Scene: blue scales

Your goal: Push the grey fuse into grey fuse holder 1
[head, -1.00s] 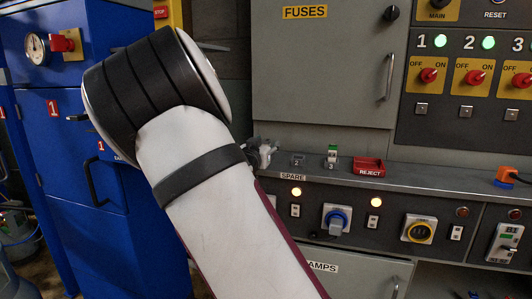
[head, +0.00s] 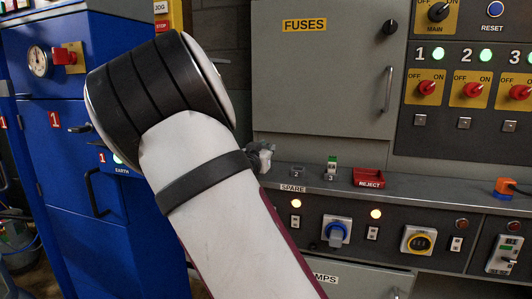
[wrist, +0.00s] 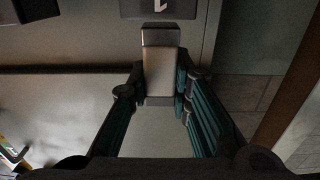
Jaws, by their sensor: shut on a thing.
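My gripper (wrist: 161,88) is shut on the grey fuse (wrist: 160,72) in the wrist view, with one finger on each side. The fuse has a pale body and a darker end that points to the top of the picture. Just beyond that end is a dark grey block (wrist: 134,9) with a partly cut-off white mark, which looks like fuse holder 1. A narrow gap seems to show between them; I cannot tell the depth. In the head view my arm hides most of the gripper (head: 262,157), and the fuse cannot be made out there.
A ledge carries slot 2 (head: 298,172), slot 3 with a green-topped item (head: 331,168), and a red reject tray (head: 368,178). A grey FUSES cabinet (head: 320,75) stands behind. A blue cabinet (head: 60,150) is at left. Switches and lamps line the panel below the ledge.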

